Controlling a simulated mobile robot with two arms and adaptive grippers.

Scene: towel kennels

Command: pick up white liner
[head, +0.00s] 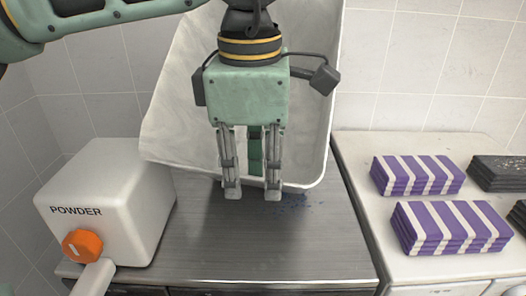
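A large white sheet-like piece (180,100), which looks like the white liner, hangs at the left of a tilted white tub. The tub's rim (329,130) shows on the right, and its lower edge is near the steel counter. My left gripper (252,194) points down in front of the tub. Its two fingers are apart, with a gap between them and nothing visibly gripped. The gripper body and wrist hide the middle of the tub and part of the liner. My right gripper is not in view.
Dark blue specks (297,202) lie near the tub. Purple-and-white striped folded towels (418,176) and dark folded towels (498,174) lie on the right-hand surface (355,150).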

